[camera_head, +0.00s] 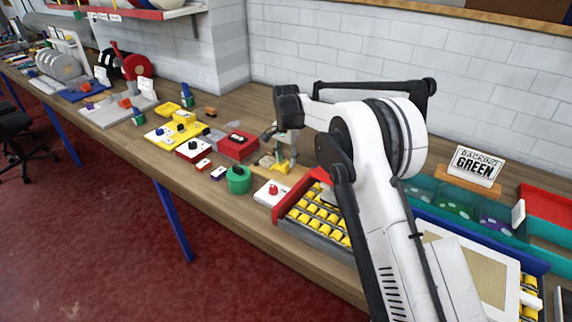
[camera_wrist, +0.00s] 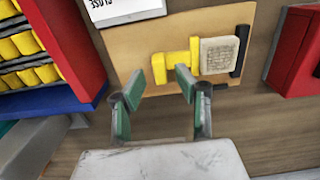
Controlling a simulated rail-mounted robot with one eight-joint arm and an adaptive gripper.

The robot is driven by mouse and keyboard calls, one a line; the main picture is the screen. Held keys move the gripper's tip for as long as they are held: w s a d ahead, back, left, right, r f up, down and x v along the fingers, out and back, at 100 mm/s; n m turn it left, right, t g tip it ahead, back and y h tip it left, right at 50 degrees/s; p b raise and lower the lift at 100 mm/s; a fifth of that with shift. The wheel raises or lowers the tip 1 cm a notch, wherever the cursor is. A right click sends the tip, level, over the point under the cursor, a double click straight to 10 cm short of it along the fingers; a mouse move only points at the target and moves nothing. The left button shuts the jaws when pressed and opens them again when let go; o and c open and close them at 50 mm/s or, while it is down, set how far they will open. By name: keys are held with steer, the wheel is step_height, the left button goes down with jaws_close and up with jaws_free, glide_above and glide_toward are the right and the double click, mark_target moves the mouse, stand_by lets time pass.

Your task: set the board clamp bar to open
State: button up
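A tan board (camera_wrist: 145,52) lies on the bench in the wrist view. On it are a yellow clamp piece (camera_wrist: 178,62), a light woven patch (camera_wrist: 218,55) and a thin black bar (camera_wrist: 241,50). Which part is the clamp bar is not clear. My gripper (camera_wrist: 160,85) is open and empty. Its two green-padded fingers are apart, with their tips near the yellow piece; I cannot tell whether they touch it. In the head view, yellow parts of the fixture (camera_head: 282,167) show below my wrist, and my arm hides some of that area.
A red-sided rack of yellow pieces (camera_wrist: 30,50) stands left and a red box (camera_wrist: 298,50) right. In the head view, a green round container (camera_head: 238,180) stands nearby.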

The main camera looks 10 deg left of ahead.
steer(key=shift+f, duration=1.4)
jaws_close()
